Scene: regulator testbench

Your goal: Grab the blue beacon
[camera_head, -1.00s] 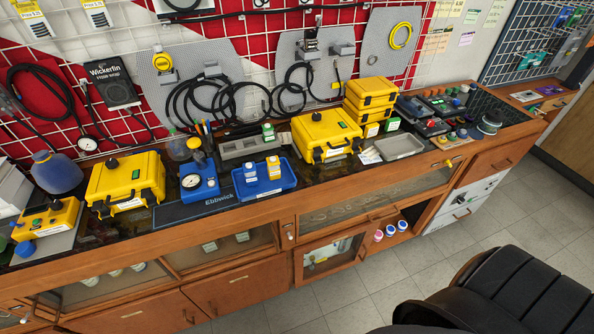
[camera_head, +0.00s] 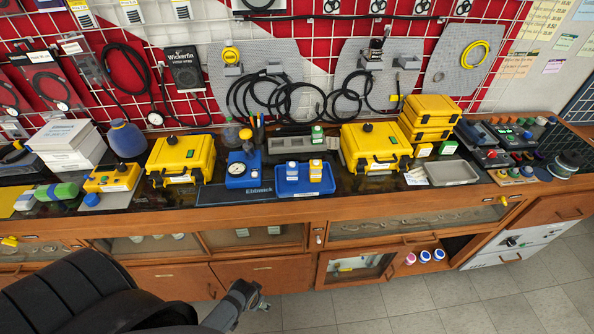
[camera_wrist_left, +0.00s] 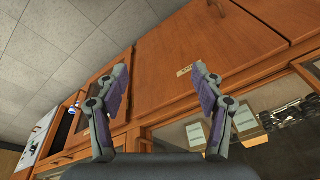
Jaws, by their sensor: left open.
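A small blue dome-shaped piece (camera_head: 92,199), possibly the blue beacon, sits at the front left of the counter by a small yellow control box (camera_head: 112,178). It is too small for me to be sure what it is. My left gripper (camera_head: 247,300) shows partly in the head view, low in front of the cabinets and well below the counter top. In the left wrist view my left gripper (camera_wrist_left: 160,80) is open and empty, its two fingers apart in front of wooden cabinet doors. My right gripper is not in view.
The wooden counter is crowded. A blue round bottle (camera_head: 127,138), yellow cases (camera_head: 181,156), a blue gauge unit (camera_head: 243,170) and a blue tray (camera_head: 304,182) stand along it. A green cylinder (camera_head: 63,191) lies left of the blue dome. The floor (camera_head: 530,290) at right is clear.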

